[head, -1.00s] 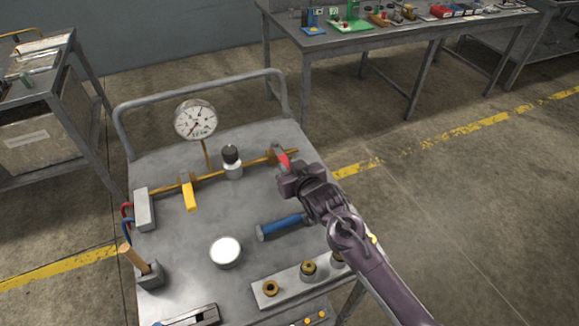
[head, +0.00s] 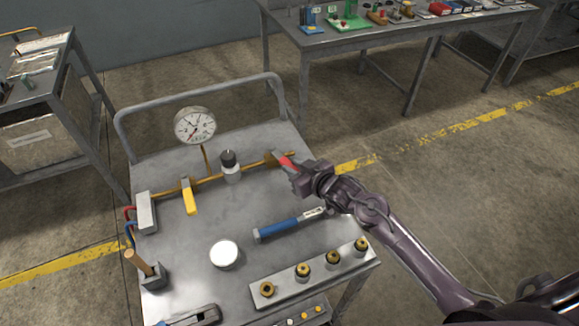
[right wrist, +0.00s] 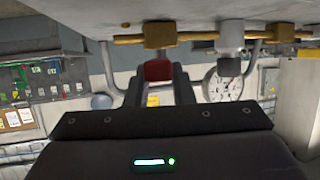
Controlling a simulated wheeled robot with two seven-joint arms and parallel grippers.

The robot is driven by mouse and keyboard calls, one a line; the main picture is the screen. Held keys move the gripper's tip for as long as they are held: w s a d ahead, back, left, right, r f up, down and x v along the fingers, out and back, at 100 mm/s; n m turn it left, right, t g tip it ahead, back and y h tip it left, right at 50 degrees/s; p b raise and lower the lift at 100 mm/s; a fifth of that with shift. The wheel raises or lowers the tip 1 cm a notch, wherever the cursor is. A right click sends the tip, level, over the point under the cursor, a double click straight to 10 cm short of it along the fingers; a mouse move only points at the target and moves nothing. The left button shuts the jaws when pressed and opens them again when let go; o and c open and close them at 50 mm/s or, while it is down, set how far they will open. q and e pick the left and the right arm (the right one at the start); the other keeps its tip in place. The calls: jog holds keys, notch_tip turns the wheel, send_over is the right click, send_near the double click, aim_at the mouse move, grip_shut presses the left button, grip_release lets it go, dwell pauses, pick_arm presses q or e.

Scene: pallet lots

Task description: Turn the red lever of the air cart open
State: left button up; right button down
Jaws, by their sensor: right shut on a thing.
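The air cart (head: 185,240) has a brass pipe (head: 212,176) along its top with a red lever (head: 286,161) at the pipe's right end. My right gripper (head: 294,168) is shut on the red lever, its arm reaching in from the lower right. In the right wrist view the red lever (right wrist: 158,70) sits between the two fingers, below the brass valve body (right wrist: 158,36). The lever's outer part is hidden by the gripper. A yellow lever (head: 188,197) stands off the pipe further left, and a pressure gauge (head: 195,126) rises behind. My left gripper is out of view.
A blue-handled tool (head: 280,228), a white round cap (head: 224,254) and a strip of several brass fittings (head: 312,272) lie on the cart top. A grey rail (head: 200,95) edges its back. The floor right of the cart is clear.

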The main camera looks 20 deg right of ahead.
jog(key=c, duration=1.2)
grip_release()
jog(key=shift+c, duration=0.2)
jog(key=v, duration=0.7)
jog(key=shift+s+d+b, duration=0.15)
jog(key=shift+s+b, duration=0.15)
jog(key=shift+b, duration=0.05)
jog(key=shift+r, duration=0.15)
